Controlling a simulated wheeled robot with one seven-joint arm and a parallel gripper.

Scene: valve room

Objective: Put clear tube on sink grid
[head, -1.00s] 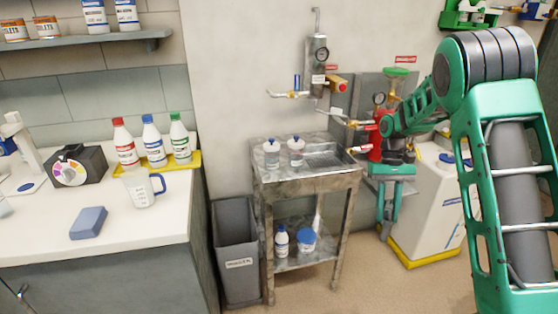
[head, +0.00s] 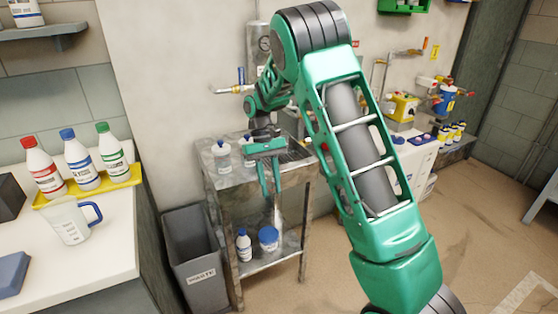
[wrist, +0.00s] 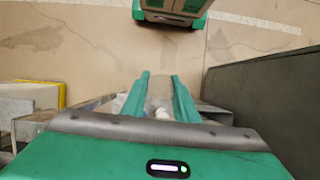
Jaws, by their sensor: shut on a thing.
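My gripper (head: 268,185) points down, in front of the right part of the metal sink stand (head: 240,179) in the head view. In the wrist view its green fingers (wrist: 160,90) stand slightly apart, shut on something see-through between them. That fits the clear tube, but its outline is hard to make out. The ribbed sink grid (head: 297,150) shows partly, behind and to the right of my gripper; my arm hides some of it.
A grey bin (head: 196,262) stands left of the stand. A white bottle (head: 243,246) and a blue-lidded tub (head: 268,239) sit on its lower shelf. Open floor lies to the right.

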